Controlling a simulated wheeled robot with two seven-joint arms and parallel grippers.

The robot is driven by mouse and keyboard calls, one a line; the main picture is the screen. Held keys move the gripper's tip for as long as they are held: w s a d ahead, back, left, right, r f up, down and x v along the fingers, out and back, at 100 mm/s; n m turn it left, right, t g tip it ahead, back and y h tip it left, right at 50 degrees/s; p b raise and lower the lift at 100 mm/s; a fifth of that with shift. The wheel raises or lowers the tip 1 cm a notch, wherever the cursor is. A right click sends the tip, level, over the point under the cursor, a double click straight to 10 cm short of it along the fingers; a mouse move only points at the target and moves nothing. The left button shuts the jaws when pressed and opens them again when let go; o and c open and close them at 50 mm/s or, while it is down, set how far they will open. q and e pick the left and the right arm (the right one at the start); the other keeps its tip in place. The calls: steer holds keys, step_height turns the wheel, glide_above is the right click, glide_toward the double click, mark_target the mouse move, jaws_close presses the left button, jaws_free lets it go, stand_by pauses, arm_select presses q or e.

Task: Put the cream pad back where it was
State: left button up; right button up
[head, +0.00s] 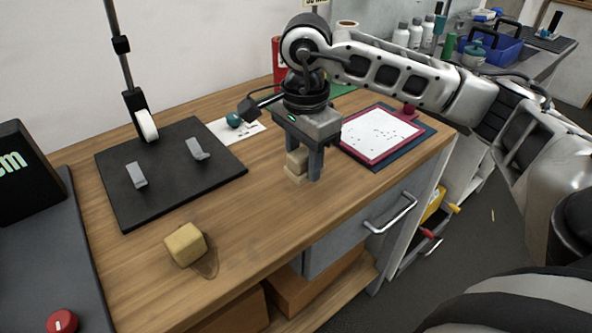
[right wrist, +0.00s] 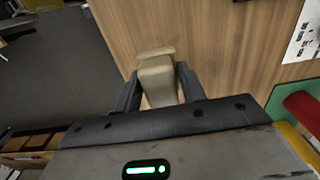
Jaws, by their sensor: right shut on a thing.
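The cream pad (head: 296,165) is a small beige block with a wider, flat lower part. My right gripper (head: 304,170) points down and is shut on it. The pad is at or just above the wooden bench top; I cannot tell whether it touches. In the right wrist view the cream pad (right wrist: 157,72) sits between the two dark fingers of the gripper (right wrist: 160,92), with the wood beyond it. My left gripper is not in view.
A yellowish block (head: 185,245) sits by a damp-looking mark. A black board (head: 170,185) with two grey clips lies left. A white sheet in a magenta frame (head: 380,132) lies right. A teal ball (head: 233,120) rests on a card behind. Bare wood lies in front.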

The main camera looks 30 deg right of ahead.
mark_target(296, 190)
steer(key=shift+w+a+f, duration=0.2)
steer(key=shift+w+f, duration=0.25)
steer(key=shift+f, duration=0.1)
steer(key=f, duration=0.2)
steer(key=f+p, duration=0.1)
steer(key=shift+w+a+f, duration=0.1)
steer(key=shift+w, duration=0.15)
steer(key=shift+f, duration=0.3)
steer(key=shift+f, duration=0.25)
steer(key=o, duration=0.9)
steer(key=shift+o, duration=0.2)
steer(key=shift+r, duration=0.1)
